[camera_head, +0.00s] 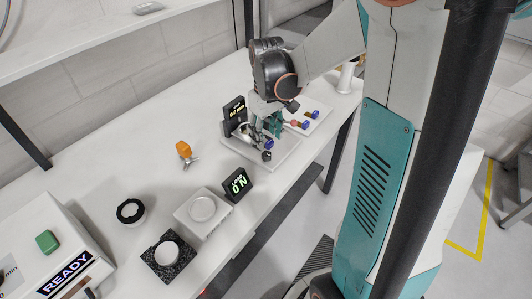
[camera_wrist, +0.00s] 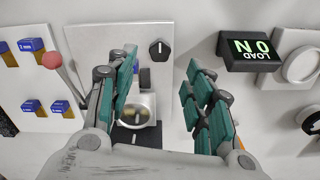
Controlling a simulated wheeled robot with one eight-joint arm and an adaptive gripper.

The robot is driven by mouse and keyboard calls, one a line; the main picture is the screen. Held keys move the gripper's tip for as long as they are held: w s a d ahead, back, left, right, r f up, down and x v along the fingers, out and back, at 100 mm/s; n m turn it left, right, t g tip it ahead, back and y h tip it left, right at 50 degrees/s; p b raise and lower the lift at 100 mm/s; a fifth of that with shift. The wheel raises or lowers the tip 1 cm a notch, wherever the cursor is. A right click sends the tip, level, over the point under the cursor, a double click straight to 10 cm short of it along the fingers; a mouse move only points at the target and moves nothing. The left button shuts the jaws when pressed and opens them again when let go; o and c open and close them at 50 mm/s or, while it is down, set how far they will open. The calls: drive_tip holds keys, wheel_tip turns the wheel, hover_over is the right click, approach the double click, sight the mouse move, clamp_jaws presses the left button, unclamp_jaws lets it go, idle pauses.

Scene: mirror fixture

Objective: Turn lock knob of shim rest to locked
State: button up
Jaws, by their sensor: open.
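A black knob (camera_wrist: 160,49) with a white pointer mark sits on a white plate (camera_wrist: 90,45). In the wrist view its mark stands nearly upright. The knob also shows in the head view (camera_head: 266,156), at the plate's front corner. My gripper (camera_wrist: 161,58) has its teal-padded fingers spread, with nothing held between them. In the wrist view the knob appears beyond and between the fingertips. In the head view my gripper (camera_head: 267,130) hangs over the plate, behind the knob and apart from it. A round metallic part (camera_wrist: 140,106) lies between the fingers in the wrist view, partly hidden.
A lever with a red ball (camera_wrist: 52,60) stands left of the fingers, near several blue blocks (camera_wrist: 31,44) on a white tray. A LOAD display (camera_head: 237,184) stands at the front. A black readout (camera_head: 234,108) stands behind the plate. The table's back middle is clear.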

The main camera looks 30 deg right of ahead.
sight(267, 154)
wheel_tip(267, 154, down, 8)
drive_tip(key=shift+r+b, duration=0.25)
drive_tip(key=shift+b, duration=0.75)
drive_tip(key=c, duration=1)
